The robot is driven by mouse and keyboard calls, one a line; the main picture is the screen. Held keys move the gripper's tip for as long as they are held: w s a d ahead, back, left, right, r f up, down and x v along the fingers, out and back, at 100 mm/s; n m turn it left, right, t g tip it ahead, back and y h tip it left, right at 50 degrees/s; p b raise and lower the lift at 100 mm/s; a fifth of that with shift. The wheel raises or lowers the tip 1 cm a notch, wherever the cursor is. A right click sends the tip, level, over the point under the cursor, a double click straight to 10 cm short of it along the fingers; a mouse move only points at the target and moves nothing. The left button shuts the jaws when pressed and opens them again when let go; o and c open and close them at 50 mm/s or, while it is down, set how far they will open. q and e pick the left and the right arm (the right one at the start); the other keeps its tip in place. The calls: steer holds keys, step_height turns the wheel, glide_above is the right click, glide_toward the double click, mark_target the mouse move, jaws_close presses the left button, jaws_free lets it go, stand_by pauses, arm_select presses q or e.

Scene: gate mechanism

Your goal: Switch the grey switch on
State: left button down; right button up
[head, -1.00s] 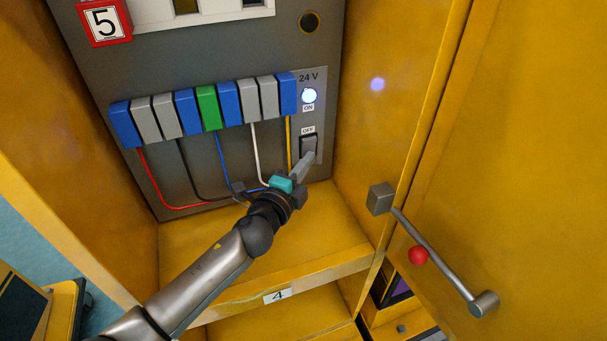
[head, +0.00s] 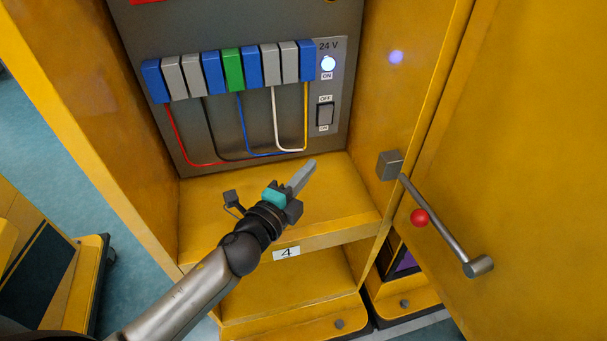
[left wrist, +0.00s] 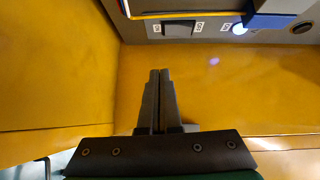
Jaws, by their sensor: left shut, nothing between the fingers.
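The grey switch (head: 325,115) is a rocker between OFF and ON labels on the grey panel, under a lit white lamp (head: 328,64) marked 24 V and ON. It also shows in the left wrist view (left wrist: 178,30), at the top. My left gripper (head: 309,166) is shut and empty, below and in front of the switch and apart from it. In the left wrist view the two fingers (left wrist: 158,72) lie together with nothing between them. My right gripper is not in view.
A row of blue, grey and green terminal blocks (head: 232,72) with coloured wires sits left of the switch. The yellow cabinet shelf (head: 215,195) lies below.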

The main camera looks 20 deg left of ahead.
arm_select(q)
steer(key=shift+s+a, duration=0.1)
steer(key=shift+s, duration=0.55)
stand_by(1.2)
